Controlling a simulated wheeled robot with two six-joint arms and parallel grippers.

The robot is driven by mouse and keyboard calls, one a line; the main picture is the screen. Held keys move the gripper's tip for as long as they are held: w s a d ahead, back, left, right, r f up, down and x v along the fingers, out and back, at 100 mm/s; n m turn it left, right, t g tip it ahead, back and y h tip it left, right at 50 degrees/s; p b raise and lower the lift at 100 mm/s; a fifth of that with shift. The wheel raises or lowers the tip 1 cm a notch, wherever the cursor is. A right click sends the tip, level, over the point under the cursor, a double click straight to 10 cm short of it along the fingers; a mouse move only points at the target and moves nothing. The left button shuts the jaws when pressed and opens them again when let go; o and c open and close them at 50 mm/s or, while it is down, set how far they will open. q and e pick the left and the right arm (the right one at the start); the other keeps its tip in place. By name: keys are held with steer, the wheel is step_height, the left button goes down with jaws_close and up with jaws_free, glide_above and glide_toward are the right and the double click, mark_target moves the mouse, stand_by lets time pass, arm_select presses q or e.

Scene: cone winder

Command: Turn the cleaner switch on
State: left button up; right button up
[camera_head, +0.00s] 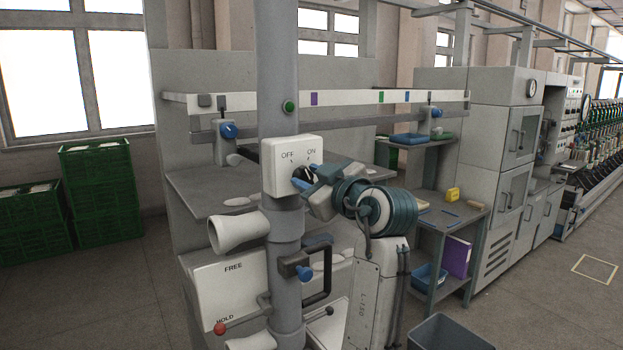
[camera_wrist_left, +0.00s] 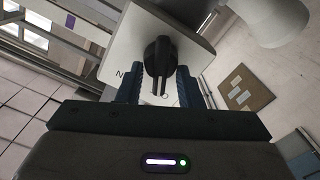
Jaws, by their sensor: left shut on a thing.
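The cleaner switch is a white box (camera_head: 286,150) on a grey vertical post, marked OFF at the upper left and ON at the upper right. Its black rotary knob (camera_head: 299,173) is partly covered by my left gripper (camera_head: 308,178) in the head view. In the left wrist view the black knob (camera_wrist_left: 160,58) stands between the two blue-grey fingers of my left gripper (camera_wrist_left: 158,85), which is shut on it. The white face (camera_wrist_left: 118,62) shows part of the lettering; the gripper hides the rest. I cannot tell exactly where the knob points. My right gripper is not in view.
A white funnel-shaped part (camera_head: 238,232) sticks out from the post below the switch. A black handle (camera_head: 318,270) and a red-knobbed lever (camera_head: 240,318) are lower down. Green crates (camera_head: 100,190) stand at the left, and a grey bin (camera_head: 447,333) on the floor.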

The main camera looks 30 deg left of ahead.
arm_select(q)
steer(key=shift+m, duration=0.7)
steer(key=shift+w+r+m, duration=0.15)
steer(key=shift+m, duration=1.05)
steer(key=m+p, duration=0.1)
steer(key=m, duration=0.1)
steer(key=shift+m, duration=0.4)
steer(key=m, duration=0.2)
steer(key=m+p, duration=0.1)
steer(key=m, duration=0.1)
steer(key=shift+w+d+m, duration=0.1)
steer(key=shift+w+m, duration=0.1)
steer(key=shift+m, duration=0.1)
steer(key=shift+p, duration=0.3)
